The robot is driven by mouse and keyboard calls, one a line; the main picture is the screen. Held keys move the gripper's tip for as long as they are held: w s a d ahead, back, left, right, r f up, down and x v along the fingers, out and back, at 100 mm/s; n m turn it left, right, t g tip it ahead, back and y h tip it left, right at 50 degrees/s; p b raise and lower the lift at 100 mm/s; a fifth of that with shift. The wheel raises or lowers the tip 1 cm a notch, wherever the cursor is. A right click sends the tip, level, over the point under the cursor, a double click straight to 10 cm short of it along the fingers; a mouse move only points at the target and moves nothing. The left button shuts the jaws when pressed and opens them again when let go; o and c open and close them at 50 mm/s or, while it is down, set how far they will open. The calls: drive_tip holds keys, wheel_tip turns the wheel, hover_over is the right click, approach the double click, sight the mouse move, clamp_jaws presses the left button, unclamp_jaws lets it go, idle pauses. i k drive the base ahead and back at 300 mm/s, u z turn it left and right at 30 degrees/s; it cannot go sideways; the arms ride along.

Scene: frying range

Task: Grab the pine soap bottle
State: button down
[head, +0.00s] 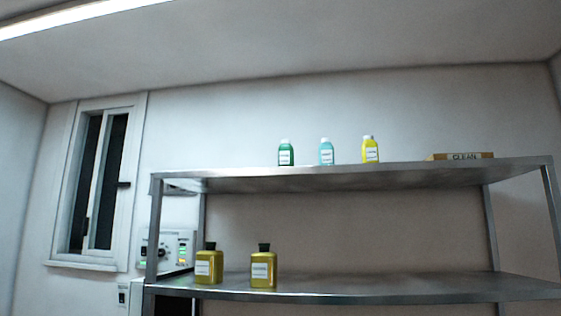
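Three soap bottles with white caps and white labels stand upright in a row on the upper steel shelf in the head view. From left to right they are a dark green bottle (286,154), a light teal bottle (326,153) and a yellow bottle (370,150). Their labels are too small to read, so I cannot be sure which one is pine; the dark green colour fits pine best. The bottles stand apart from one another. My gripper is not in view.
Two dark-capped, yellow-olive bottles (208,268) (263,271) stand on the lower shelf (400,287). A control panel (167,250) is behind the left post. A window (100,180) is at left.

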sight(286, 151)
drive_tip(key=u, duration=1.9)
drive_tip(key=i, duration=1.7)
drive_tip(key=z, duration=2.8)
